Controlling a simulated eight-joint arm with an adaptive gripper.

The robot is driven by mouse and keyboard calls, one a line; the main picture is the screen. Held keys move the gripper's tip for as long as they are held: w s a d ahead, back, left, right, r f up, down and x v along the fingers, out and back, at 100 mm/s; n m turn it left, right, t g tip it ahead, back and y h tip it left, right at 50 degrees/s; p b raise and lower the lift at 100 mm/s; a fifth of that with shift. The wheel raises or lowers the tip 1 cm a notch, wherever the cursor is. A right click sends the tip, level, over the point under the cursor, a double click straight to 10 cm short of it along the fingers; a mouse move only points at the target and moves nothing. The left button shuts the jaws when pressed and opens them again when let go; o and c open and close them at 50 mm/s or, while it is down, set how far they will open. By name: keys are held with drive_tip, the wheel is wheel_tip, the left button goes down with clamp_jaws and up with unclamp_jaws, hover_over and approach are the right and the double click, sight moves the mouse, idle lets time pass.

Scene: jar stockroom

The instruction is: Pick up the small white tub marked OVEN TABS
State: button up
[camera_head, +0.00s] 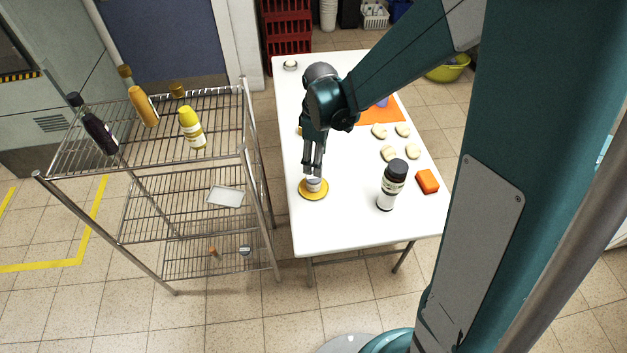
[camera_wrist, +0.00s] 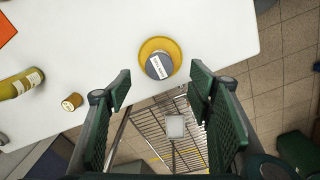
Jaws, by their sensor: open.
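The small white tub (camera_head: 314,184) stands on a round yellow dish (camera_head: 313,194) near the left edge of the white table. In the wrist view the tub (camera_wrist: 159,66) shows from above, with a grey top and a white label strip too small to read surely, on the yellow dish (camera_wrist: 162,44). My gripper (camera_head: 313,172) points down just above the tub. In the wrist view my gripper (camera_wrist: 160,88) is open and empty, and the tub lies just beyond the fingertips, roughly centred between them. My fingers partly cover the tub in the head view.
A white bottle with a black cap (camera_head: 392,185) and an orange block (camera_head: 427,181) stand to the right on the table (camera_head: 345,228). Several pale round pieces (camera_head: 388,153) lie near an orange mat (camera_head: 388,114). A wire rack (camera_head: 245,130) with bottles stands close on the left.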

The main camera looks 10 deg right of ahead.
sight(314, 182)
drive_tip(key=shift+w+a+f+n, duration=0.15)
drive_tip(key=shift+f, duration=0.4)
drive_tip(key=shift+w+a+f+n, duration=0.15)
drive_tip(key=shift+f+n, duration=0.05)
drive_tip(key=shift+f, duration=0.35)
drive_tip(key=shift+w+a+f+n, duration=0.15)
drive_tip(key=shift+f, duration=0.4)
drive_tip(key=shift+f+b, duration=0.35)
drive_tip(key=shift+f, duration=0.95)
drive_tip(key=shift+f, duration=0.1)
drive_tip(key=shift+w+f+b, duration=0.1)
drive_tip(key=shift+f+b, duration=0.5)
drive_tip(key=shift+f, duration=1.9)
drive_tip(key=shift+c, duration=0.6)
drive_tip(key=c, duration=1)
